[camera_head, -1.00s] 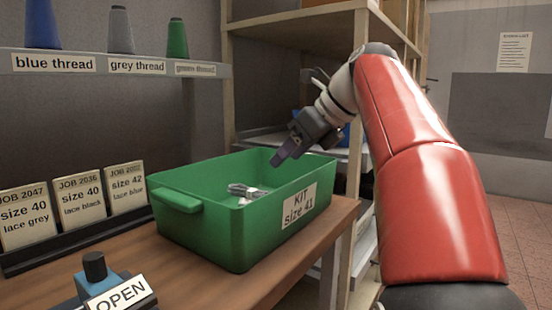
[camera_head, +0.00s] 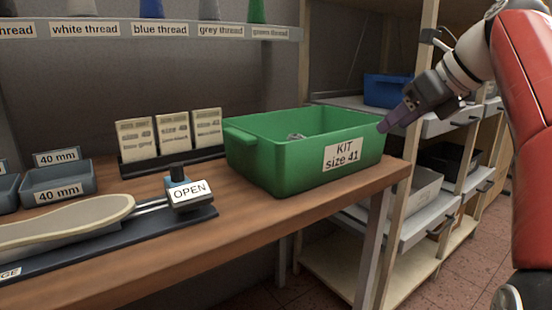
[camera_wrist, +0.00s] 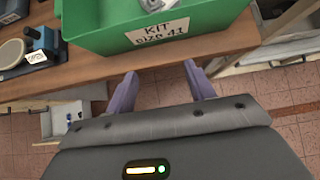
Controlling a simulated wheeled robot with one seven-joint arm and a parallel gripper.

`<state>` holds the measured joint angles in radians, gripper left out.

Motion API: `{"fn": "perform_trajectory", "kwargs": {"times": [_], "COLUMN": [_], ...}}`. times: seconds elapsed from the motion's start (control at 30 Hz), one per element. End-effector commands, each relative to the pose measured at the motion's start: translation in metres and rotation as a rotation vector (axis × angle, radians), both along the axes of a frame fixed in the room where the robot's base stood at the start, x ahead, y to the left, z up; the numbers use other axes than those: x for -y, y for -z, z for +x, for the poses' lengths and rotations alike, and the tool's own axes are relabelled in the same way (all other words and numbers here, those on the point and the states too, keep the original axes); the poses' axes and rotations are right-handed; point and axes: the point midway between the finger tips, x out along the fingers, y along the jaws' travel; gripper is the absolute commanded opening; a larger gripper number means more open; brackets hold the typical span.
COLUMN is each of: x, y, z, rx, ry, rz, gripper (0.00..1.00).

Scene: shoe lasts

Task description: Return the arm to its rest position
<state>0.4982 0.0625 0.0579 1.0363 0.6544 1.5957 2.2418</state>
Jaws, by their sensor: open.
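My gripper (camera_head: 392,122) is at the right of the head view, beside the right end of the green kit bin. In the wrist view my gripper (camera_wrist: 161,88) has its two purple fingers spread apart with nothing between them. The green bin (camera_head: 270,165), labelled "KIT size 41", stands on the right end of the wooden bench and also shows at the top of the wrist view (camera_wrist: 90,40). A grey item (camera_head: 296,137) lies inside it, mostly hidden by the wall in the head view.
The wooden bench (camera_head: 265,225) ends just right of the bin. A shelf rack with a blue bin (camera_head: 388,90) and grey bins stands behind my arm. A gauge with an "OPEN" block (camera_head: 189,190) and job cards (camera_head: 172,132) are left of the bin. Floor shows at lower right.

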Motion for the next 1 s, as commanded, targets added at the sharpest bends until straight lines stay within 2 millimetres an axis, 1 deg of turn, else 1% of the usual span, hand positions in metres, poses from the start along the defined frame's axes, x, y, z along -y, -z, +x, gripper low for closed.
{"fn": "perform_trajectory", "kwargs": {"times": [0.07,0.37,0.57,0.67,0.77,0.87,0.9,0.97,1.0], "x": [-0.001,-0.016,-0.030,-0.038,-0.047,-0.057,-0.060,-0.065,-0.067], "y": [0.001,0.020,0.044,0.062,0.085,0.119,0.135,0.161,0.178], "z": [-0.001,-0.012,-0.028,-0.040,-0.056,-0.081,-0.093,-0.112,-0.125], "rx": [0.002,0.057,0.109,0.140,0.179,0.228,0.251,0.286,0.308], "ry": [-0.007,-0.136,-0.285,-0.391,-0.536,-0.743,-0.845,-1.007,-1.119], "rz": [-0.007,-0.156,-0.315,-0.420,-0.555,-0.734,-0.815,-0.937,-1.016], "gripper": [0.54,0.54,0.54,0.54,0.54,0.54,0.54,0.54,0.54]}}
